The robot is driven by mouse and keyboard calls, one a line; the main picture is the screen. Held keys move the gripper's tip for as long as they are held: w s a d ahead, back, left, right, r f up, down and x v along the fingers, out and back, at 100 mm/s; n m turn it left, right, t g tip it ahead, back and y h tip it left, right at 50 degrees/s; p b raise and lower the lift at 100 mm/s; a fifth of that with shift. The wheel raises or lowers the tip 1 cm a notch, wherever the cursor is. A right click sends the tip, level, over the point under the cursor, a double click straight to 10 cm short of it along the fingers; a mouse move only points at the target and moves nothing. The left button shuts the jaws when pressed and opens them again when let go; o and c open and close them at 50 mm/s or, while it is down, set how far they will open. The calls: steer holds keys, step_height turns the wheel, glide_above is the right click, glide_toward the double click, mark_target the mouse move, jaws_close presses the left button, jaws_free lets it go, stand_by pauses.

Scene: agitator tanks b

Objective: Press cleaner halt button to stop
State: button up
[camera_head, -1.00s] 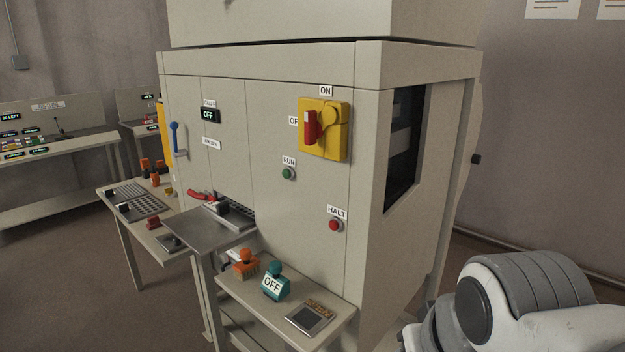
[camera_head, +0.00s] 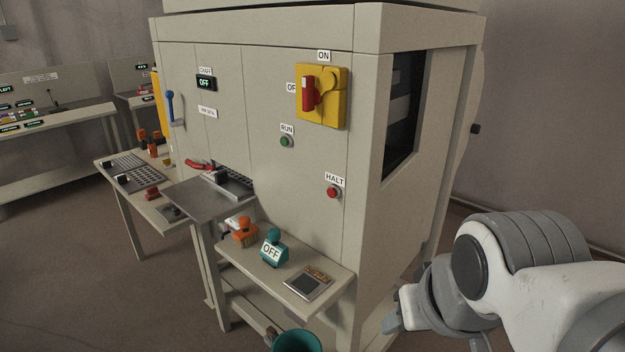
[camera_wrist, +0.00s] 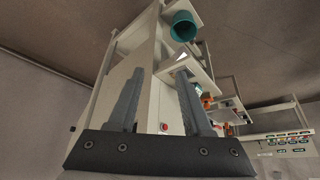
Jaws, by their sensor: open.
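The red HALT button (camera_head: 333,192) is on the beige machine's front panel, low on the right under its HALT label (camera_head: 335,180). In the wrist view, a small red spot (camera_wrist: 164,127) shows between my fingers and looks like this button. My gripper (camera_wrist: 159,72) is open and empty in the wrist view. In the head view, only part of its end (camera_head: 392,318) shows, low and to the right of the button and apart from the panel.
A green RUN button (camera_head: 285,141) and a yellow switch with a red handle (camera_head: 309,93) are above HALT. A small shelf (camera_head: 240,272) juts out below, holding a teal OFF block (camera_head: 274,248) and an orange stamp-like object (camera_head: 243,232). A teal bin (camera_head: 297,341) stands in front.

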jaws_close()
stand_by(1.6)
